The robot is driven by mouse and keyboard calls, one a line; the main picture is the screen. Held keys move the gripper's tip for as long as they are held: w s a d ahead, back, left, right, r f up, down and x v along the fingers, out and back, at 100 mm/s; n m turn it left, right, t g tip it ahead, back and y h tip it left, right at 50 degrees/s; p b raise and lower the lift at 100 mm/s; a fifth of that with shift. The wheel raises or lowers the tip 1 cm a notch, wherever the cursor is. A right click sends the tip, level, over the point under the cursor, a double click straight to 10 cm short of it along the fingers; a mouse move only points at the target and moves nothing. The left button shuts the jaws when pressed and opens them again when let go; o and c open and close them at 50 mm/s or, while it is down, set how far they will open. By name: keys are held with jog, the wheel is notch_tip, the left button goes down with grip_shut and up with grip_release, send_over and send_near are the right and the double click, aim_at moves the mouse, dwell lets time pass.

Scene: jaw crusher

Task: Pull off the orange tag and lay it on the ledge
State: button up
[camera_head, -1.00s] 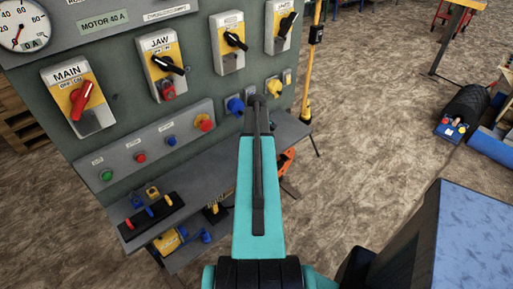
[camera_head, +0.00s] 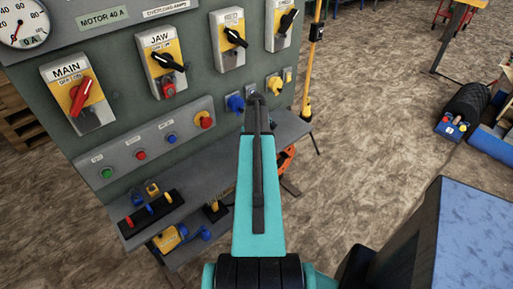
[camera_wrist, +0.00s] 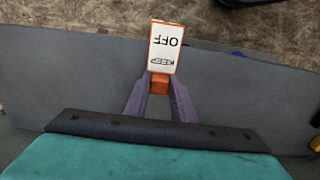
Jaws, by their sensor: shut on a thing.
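The orange tag (camera_wrist: 166,48) is a white card with an orange border and the words KEEP OFF, upside down in the wrist view. My gripper (camera_wrist: 160,84) is shut on the orange block at the tag's lower end. The card extends beyond the fingertips. The grey ledge (camera_wrist: 75,85) spreads below and to both sides of the fingers in the wrist view. It also shows in the head view (camera_head: 205,172), running along the foot of the panel. My arm hides the gripper and tag in the head view. I cannot tell the height of the tag above the ledge.
The green-grey panel (camera_head: 120,105) carries several rotary switches and a push-button strip (camera_head: 150,145). A black rack (camera_head: 150,212) with coloured handles occupies the ledge's left end. A yellow post (camera_head: 311,70) stands right of the panel. Brown floor lies beyond the ledge.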

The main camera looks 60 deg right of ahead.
jog(key=shift+f, duration=0.3)
jog(key=o, duration=1.1)
jog(key=shift+r, duration=0.1)
notch_tip(320, 180, up, 14)
jog(key=b, duration=0.3)
jog(key=shift+f+b, duration=0.2)
jog(key=shift+b, duration=0.1)
dwell(0.5)
